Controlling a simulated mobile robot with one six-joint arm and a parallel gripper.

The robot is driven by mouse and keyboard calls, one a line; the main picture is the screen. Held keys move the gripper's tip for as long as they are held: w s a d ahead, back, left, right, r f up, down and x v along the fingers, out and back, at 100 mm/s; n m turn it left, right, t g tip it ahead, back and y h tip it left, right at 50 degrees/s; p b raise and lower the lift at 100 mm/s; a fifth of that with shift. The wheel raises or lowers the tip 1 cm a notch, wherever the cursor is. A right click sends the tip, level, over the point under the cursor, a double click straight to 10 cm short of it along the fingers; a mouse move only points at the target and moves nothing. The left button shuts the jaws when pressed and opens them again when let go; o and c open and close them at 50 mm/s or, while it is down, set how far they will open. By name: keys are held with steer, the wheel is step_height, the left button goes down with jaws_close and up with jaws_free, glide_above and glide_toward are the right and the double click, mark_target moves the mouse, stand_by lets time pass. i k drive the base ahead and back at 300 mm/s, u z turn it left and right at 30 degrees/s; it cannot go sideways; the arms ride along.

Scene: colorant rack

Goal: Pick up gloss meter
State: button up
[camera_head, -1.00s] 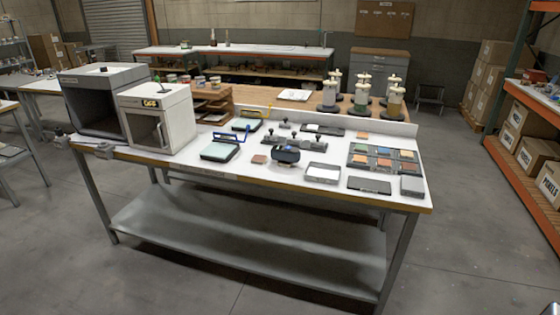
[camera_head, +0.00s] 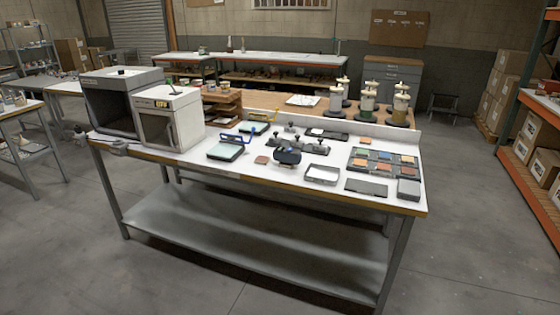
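A small dark blue-black device (camera_head: 288,156), which looks like the gloss meter, sits on the white top of the workbench (camera_head: 262,183) near its front middle. A small brown square tile (camera_head: 262,160) lies to its left and a grey open tray (camera_head: 322,175) to its right. Nothing visible touches the device. Its fine details are too small to make out. My gripper is not in view.
A pad with a blue handle (camera_head: 226,148), a rack of coloured tiles (camera_head: 382,160) and a grey block (camera_head: 408,190) share the top. Floor in front is clear.

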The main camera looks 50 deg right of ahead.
mark_target(280, 154)
steer(key=z, duration=0.15)
steer(key=i, duration=0.95)
steer(key=u, duration=0.05)
